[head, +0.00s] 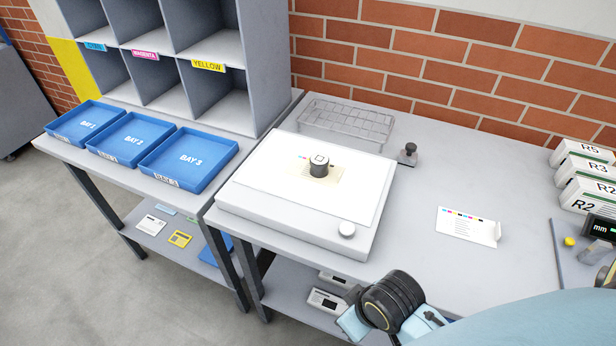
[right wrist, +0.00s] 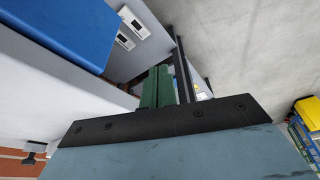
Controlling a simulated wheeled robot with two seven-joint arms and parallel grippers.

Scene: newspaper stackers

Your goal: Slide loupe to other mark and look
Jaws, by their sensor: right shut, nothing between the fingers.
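The loupe (head: 319,170) is a short dark cylinder with a pale top. It stands upright on a small beige printed piece (head: 332,176) on the white panel of the light table (head: 270,180). Small coloured marks (head: 303,157) show on the beige piece just left of the loupe; any mark under the loupe is hidden. My right gripper (right wrist: 157,85) shows in the right wrist view, shut and empty, away from the loupe. In the head view my right arm is at the bottom right, with its fingers not visible. My left gripper is not in view.
A round white knob (head: 346,229) sits on the light table's near right corner. A wire basket (head: 345,125) stands behind, and a small dark stamp-like object (head: 408,153) to the right. A colour-bar card (head: 468,225) lies farther right. Blue trays (head: 190,160) line the left.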

